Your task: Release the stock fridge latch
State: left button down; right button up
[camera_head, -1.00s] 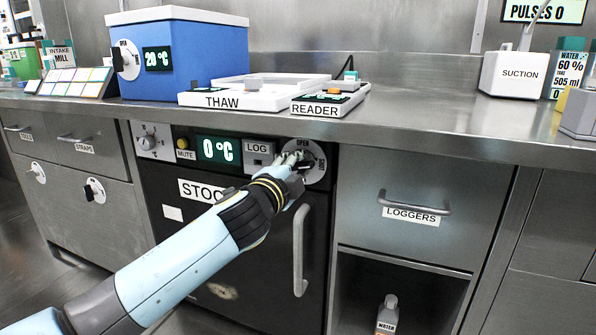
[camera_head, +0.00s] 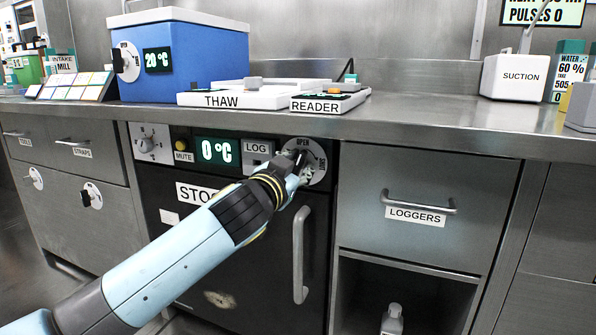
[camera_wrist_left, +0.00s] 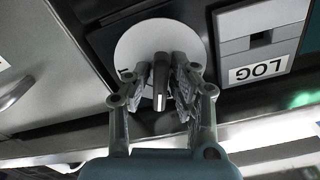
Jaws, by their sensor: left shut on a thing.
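The stock fridge (camera_head: 262,262) is a dark door under the counter with a pale upright handle (camera_head: 299,255). Its latch is a white round dial (camera_head: 319,168) marked OPEN at the top and SHUT at the right, with a dark knob. My left gripper (camera_head: 301,167) is at the dial and hides part of the knob. In the left wrist view the knob (camera_wrist_left: 160,82) stands between the two fingers of my left gripper (camera_wrist_left: 161,92), which are shut on it, in front of the white disc (camera_wrist_left: 138,40). My right gripper is in neither view.
Left of the dial are a LOG panel (camera_head: 257,148), a 0 °C display (camera_head: 217,151) and a MUTE button (camera_head: 181,145). The counter edge (camera_head: 420,136) overhangs just above. The LOGGERS drawer (camera_head: 400,188) is to the right, with an open shelf below.

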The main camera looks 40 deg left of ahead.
pick_arm(q)
jog(key=shift+f+n+b, duration=0.15)
jog(key=shift+n+b, duration=0.25)
jog(key=shift+n, duration=1.7)
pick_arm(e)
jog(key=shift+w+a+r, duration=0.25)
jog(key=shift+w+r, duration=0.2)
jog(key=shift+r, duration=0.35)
pick_arm(q)
jog(key=c, duration=1.3)
grip_release()
jog(key=shift+s, duration=0.1)
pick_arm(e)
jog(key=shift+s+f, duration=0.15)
pick_arm(q)
jog(key=v, duration=1.1)
jog(key=shift+s, duration=0.4)
